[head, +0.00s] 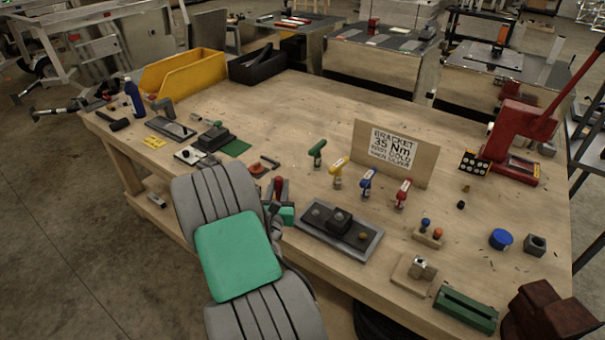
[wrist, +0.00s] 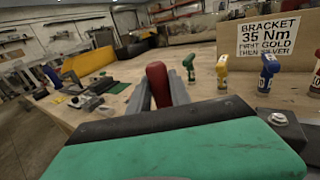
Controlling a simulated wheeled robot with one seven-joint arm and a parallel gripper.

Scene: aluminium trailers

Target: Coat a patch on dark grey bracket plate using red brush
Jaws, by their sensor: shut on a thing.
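The dark grey bracket plate (head: 312,228) lies flat near the front edge of the bench. It carries a raised black block with silvery bolt heads and a gold-coloured one. Part of it shows at the right in the wrist view (wrist: 298,134). My gripper (head: 276,200) is left of the plate, apart from it. It is shut on the red brush, whose red handle (head: 278,185) points up. The handle also shows between the two grey fingers in the wrist view (wrist: 157,80). The brush's lower end and bristles are hidden.
Green, yellow, blue and red-handled drivers (head: 366,183) stand behind the plate, before a bracket torque sign (head: 396,155). A small orange-red item (head: 257,169) lies left of them. A red press (head: 515,145) stands at right. The middle back of the bench is clear.

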